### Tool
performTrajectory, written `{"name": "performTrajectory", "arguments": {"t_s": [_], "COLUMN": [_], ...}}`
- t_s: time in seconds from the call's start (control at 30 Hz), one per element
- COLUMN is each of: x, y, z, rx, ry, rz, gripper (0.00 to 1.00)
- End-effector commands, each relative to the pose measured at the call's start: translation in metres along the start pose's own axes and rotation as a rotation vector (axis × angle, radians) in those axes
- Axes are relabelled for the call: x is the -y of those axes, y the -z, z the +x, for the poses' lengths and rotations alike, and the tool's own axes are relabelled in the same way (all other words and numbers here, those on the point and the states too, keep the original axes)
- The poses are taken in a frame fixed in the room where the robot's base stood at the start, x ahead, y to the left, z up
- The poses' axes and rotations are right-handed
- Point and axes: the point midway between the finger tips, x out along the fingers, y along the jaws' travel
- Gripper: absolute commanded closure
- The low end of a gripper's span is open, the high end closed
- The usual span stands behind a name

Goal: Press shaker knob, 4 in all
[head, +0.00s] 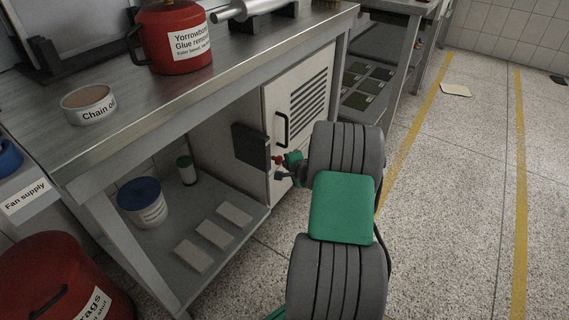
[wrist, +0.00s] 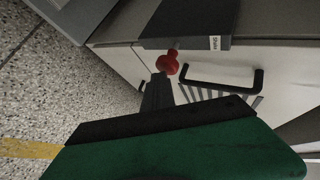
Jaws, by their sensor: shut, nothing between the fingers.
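A dark grey box (head: 251,146) sticks out beside the white cabinet door under the workbench. It fills the top of the wrist view (wrist: 188,22), with a small white label too small to read surely. A red round knob (wrist: 168,62) stands on a short stem from the box's face; it also shows in the head view (head: 278,159). My gripper (wrist: 161,77) is shut and empty. Its tips are very close to the knob, just below it in the wrist view; I cannot tell whether they touch. In the head view my gripper (head: 280,175) is partly hidden by my arm.
The white cabinet door (head: 303,112) has a black handle (head: 282,130) close to my gripper. The floor (head: 480,200) at right is mostly clear.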

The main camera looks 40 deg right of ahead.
Motion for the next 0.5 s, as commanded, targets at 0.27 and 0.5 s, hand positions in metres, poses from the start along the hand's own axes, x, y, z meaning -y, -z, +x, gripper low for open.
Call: {"name": "performTrajectory", "arguments": {"t_s": [0.27, 0.5], "x": [0.002, 0.0034], "y": [-0.0027, -0.0041], "z": [0.0027, 0.0047], "rx": [0.002, 0.002], "ry": [0.001, 0.0], "rz": [-0.001, -0.001], "gripper": [1.0, 1.0]}}
